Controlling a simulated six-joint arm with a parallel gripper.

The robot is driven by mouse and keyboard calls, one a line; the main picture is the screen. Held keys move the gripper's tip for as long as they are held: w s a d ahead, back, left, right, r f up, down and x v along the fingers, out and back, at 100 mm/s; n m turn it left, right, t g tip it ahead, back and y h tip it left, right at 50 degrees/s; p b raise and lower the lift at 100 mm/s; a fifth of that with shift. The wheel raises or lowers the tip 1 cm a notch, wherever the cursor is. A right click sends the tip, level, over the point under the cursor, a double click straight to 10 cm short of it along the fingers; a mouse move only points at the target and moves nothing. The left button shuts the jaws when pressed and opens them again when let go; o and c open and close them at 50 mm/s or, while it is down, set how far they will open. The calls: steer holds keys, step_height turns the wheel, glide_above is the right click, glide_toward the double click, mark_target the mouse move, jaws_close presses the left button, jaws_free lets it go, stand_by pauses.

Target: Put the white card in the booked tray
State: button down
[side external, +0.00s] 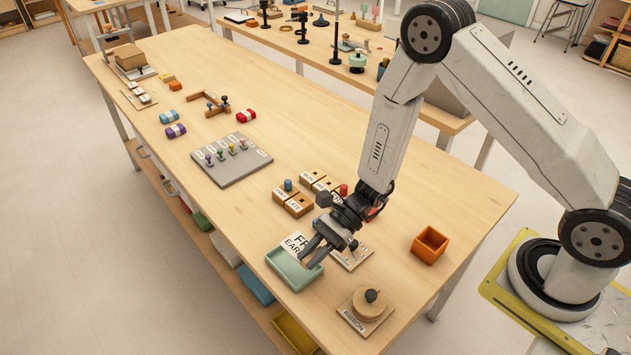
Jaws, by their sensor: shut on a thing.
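The white card (295,241) has dark print, of which "FR" and "EAR" can be read. My gripper (312,252) is shut on it and partly covers its right side. The card is at the back edge of a pale teal tray (283,282), and my fingers are above the tray's right part. I cannot tell whether the card touches the tray. The tray is open and shallow, near the table's left edge, and its visible floor looks bare. No "booked" label can be read on it.
A flat printed board (362,255) lies right of my gripper. A round wooden piece with a dark knob (370,303) stands on a "RIBBON" board in front. An orange box (429,245) is at right. Small labelled wooden blocks (299,205) and a grey pegged board (232,160) lie behind.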

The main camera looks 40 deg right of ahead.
mark_target(303, 277)
steer(key=shift+w+a+f, duration=0.2)
steer(key=shift+w+f, duration=0.2)
steer(key=shift+f, duration=0.15)
steer(key=shift+w+a+f, duration=0.15)
steer(key=shift+w+f, duration=0.25)
steer(key=shift+f, duration=0.15)
steer(key=shift+w+a+f, duration=0.1)
steer(key=shift+w+f, duration=0.15)
steer(key=shift+f, duration=1.6)
steer(key=shift+f, duration=0.65)
